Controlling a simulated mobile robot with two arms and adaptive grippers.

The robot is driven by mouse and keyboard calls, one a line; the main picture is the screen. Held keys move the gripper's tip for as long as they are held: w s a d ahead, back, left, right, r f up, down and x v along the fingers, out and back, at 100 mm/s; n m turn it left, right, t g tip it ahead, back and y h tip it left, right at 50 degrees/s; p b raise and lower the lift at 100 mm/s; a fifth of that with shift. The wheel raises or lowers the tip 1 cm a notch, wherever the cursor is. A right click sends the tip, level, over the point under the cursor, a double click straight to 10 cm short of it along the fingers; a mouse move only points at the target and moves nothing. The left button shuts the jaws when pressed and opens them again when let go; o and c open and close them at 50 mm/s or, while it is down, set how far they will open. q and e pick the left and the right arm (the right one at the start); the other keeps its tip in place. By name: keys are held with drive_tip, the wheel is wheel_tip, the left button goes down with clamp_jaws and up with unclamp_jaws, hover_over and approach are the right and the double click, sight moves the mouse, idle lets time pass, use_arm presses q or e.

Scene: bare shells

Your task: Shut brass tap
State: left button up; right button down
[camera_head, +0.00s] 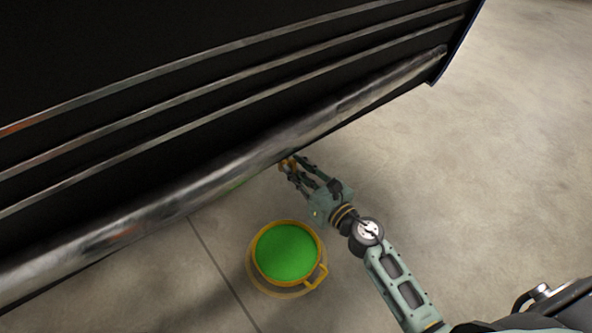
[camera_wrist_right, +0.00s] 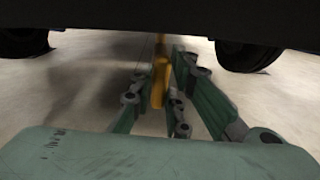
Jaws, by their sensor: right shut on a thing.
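The brass tap (camera_head: 287,166) shows as a small yellow-brown piece just under the lower edge of the dark cabinet. My right gripper (camera_head: 292,170) reaches in from the lower right and is shut on it. In the right wrist view the tap's yellow upright part (camera_wrist_right: 159,82) stands between the two fingers of the gripper (camera_wrist_right: 160,92). The rest of the tap is hidden by the cabinet and the fingers. My left gripper is in neither view.
A yellow pot with green contents (camera_head: 286,252) stands on the floor near my right forearm. The dark cabinet with metal strips (camera_head: 200,110) overhangs the tap. Wheels (camera_wrist_right: 246,56) show beneath it in the wrist view. The concrete floor (camera_head: 480,170) is clear on the right.

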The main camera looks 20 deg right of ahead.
drive_tip(key=shift+d+r+m, duration=0.1)
drive_tip(key=shift+d+m, duration=0.05)
drive_tip(key=shift+m, duration=0.45)
drive_tip(key=shift+m+p, duration=0.35)
drive_tip(key=shift+m, duration=0.45)
use_arm(q)
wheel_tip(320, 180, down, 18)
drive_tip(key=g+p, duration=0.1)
drive_tip(key=p, duration=0.3)
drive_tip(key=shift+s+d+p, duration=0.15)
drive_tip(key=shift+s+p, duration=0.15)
use_arm(e)
drive_tip(key=shift+d+f+m, duration=0.1)
drive_tip(key=shift+f+m, duration=0.05)
drive_tip(key=shift+m, duration=2.3)
drive_tip(key=shift+d+f+m, duration=0.1)
drive_tip(key=shift+f+m, duration=0.1)
drive_tip(key=shift+m, duration=2.3)
drive_tip(key=shift+d+f+m, duration=0.1)
drive_tip(key=shift+f+m, duration=0.05)
drive_tip(key=shift+m, duration=2.3)
drive_tip(key=c, duration=1.8)
unclamp_jaws()
drive_tip(key=shift+o, duration=0.4)
drive_tip(key=shift+w, duration=0.1)
